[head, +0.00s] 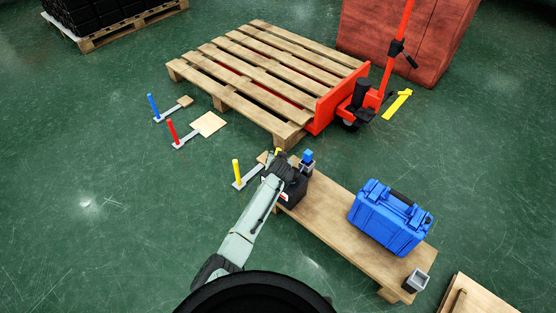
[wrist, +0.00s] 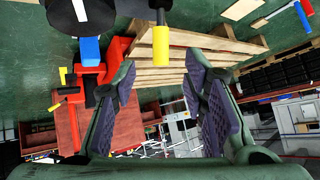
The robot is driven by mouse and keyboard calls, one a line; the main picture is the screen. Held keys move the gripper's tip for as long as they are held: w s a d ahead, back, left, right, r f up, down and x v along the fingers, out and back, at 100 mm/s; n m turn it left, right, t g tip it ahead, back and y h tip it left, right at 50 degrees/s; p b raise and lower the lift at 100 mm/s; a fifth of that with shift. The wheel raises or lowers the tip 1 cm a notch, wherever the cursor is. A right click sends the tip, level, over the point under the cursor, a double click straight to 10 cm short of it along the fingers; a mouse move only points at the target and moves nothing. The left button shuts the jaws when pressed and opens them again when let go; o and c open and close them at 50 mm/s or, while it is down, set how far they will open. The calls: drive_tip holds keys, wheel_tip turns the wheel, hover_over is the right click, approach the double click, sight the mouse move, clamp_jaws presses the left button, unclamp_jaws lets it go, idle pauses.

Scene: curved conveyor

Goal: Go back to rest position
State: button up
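My gripper (wrist: 160,78) shows in the wrist view with its two padded fingers spread apart and nothing held between them. In the head view my arm reaches up from the bottom centre, and its end is over the left end of a low wooden bench (head: 335,222). The fingers are hard to make out there. A black box (head: 295,193) sits beside and partly behind the arm's end, with a small blue-topped piece (head: 307,156) close by. In the wrist view a yellow post (wrist: 161,42) appears beyond the fingertips.
A blue case (head: 390,217) and a small grey open holder (head: 417,280) are on the bench. Yellow (head: 236,172), red (head: 173,132) and blue (head: 153,106) posts stand left. A pallet (head: 265,75) and red pallet jack (head: 375,95) are behind.

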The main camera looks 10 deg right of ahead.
drive_tip(key=shift+s+a+r, duration=0.1)
drive_tip(key=shift+s+r, duration=0.3)
